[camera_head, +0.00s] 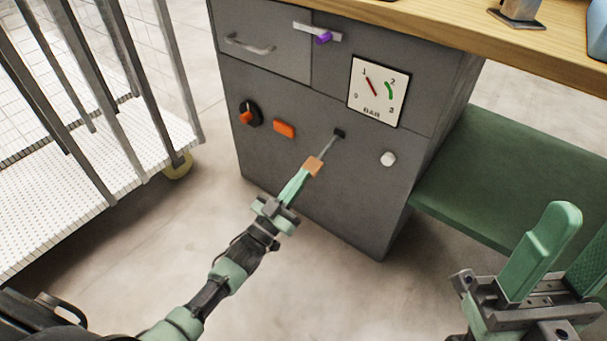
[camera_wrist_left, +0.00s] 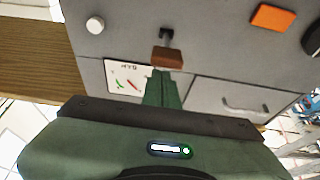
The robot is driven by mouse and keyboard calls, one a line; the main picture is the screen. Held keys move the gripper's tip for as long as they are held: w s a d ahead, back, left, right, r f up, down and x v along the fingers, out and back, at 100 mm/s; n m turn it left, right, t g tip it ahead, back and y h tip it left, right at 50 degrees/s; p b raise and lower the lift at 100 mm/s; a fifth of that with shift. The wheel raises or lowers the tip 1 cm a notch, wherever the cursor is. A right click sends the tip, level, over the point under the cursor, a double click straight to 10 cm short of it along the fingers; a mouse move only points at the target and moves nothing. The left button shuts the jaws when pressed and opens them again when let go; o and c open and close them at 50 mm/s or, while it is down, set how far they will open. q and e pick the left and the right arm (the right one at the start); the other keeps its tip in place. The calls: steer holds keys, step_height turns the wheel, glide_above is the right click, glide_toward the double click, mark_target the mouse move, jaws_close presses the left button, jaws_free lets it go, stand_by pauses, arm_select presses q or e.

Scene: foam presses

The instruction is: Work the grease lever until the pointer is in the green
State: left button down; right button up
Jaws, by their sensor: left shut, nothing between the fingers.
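The grease lever is a thin grey rod (camera_head: 328,147) coming out of a dark slot in the grey cabinet front, with an orange-brown grip (camera_head: 313,166) at its end. The grip also shows in the left wrist view (camera_wrist_left: 168,57). My left gripper (camera_head: 304,174) is shut and empty, its fingertips right at the grip; I cannot tell whether they touch it. The white gauge (camera_head: 395,104) marked BAR has a red pointer (camera_head: 372,86) near 1, outside the green arc (camera_head: 389,90) by 2. My right gripper (camera_head: 582,235) is open and empty at the lower right.
The cabinet front also carries an orange-and-black knob (camera_head: 248,116), an orange plate (camera_head: 284,128), a white knob (camera_head: 388,159) and a purple slider (camera_head: 323,38). A railed white rack (camera_head: 120,165) stands left, a green shelf (camera_head: 510,170) right. The floor before the cabinet is clear.

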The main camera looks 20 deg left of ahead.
arm_select(q)
steer(key=p+v, duration=0.1)
steer(key=v, duration=0.7)
steer(key=shift+s+a+f, duration=0.2)
steer(key=shift+s, duration=0.05)
stand_by(0.9)
